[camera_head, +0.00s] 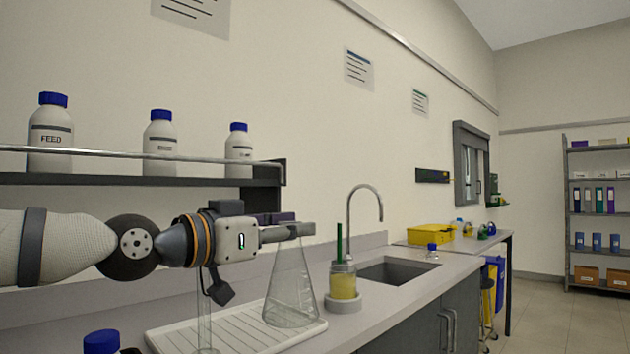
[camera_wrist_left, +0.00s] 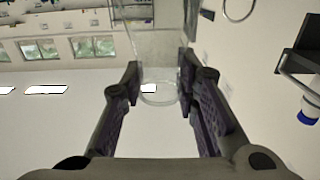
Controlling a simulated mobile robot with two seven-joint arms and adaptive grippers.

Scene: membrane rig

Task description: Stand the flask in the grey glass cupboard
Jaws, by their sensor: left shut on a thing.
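The clear conical flask (camera_head: 291,291) is upright over the white ribbed draining board (camera_head: 170,339); I cannot tell whether its base touches the board. My left gripper (camera_head: 290,231) comes in from the left and is shut on the flask's neck. The left wrist view shows its two fingers (camera_wrist_left: 160,90) on either side of the clear glass neck and round rim (camera_wrist_left: 158,99). A grey framed unit with a glass-like panel, apparently the grey glass cupboard (camera_head: 467,165), hangs on the wall farther right. Its inside is hard to make out. My right gripper is not in view.
A glass cylinder (camera_head: 204,322) stands on the board below my left wrist. A yellow-filled jar (camera_head: 343,281) with a green stick is just right of the flask, before the sink (camera_head: 398,271) and tap (camera_head: 349,213). White bottles (camera_head: 50,135) line a shelf behind my arm.

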